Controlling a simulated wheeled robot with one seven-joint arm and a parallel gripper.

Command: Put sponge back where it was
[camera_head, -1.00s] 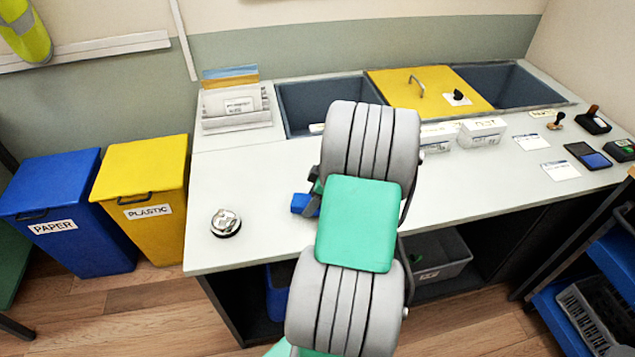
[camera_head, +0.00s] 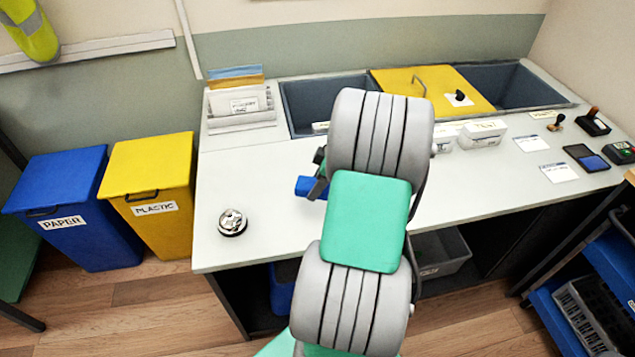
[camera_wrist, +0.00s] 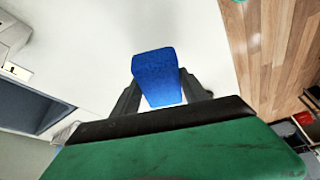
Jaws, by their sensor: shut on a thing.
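The sponge (camera_wrist: 157,76) is a blue block. In the wrist view it sits between the two dark fingers of my gripper (camera_wrist: 160,98), which is shut on it. In the head view the sponge (camera_head: 308,187) shows only in part as a blue patch left of my arm, over the white worktop (camera_head: 270,180). My arm hides most of my gripper there. I cannot tell whether the sponge touches the worktop.
Two grey basins (camera_head: 305,100) are set in the back of the worktop, with a yellow lid (camera_head: 425,88) between them. A silver bell (camera_head: 232,222) stands at the front left. Cards, a phone (camera_head: 586,158) and small boxes (camera_head: 482,133) lie to the right. The left worktop is mostly clear.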

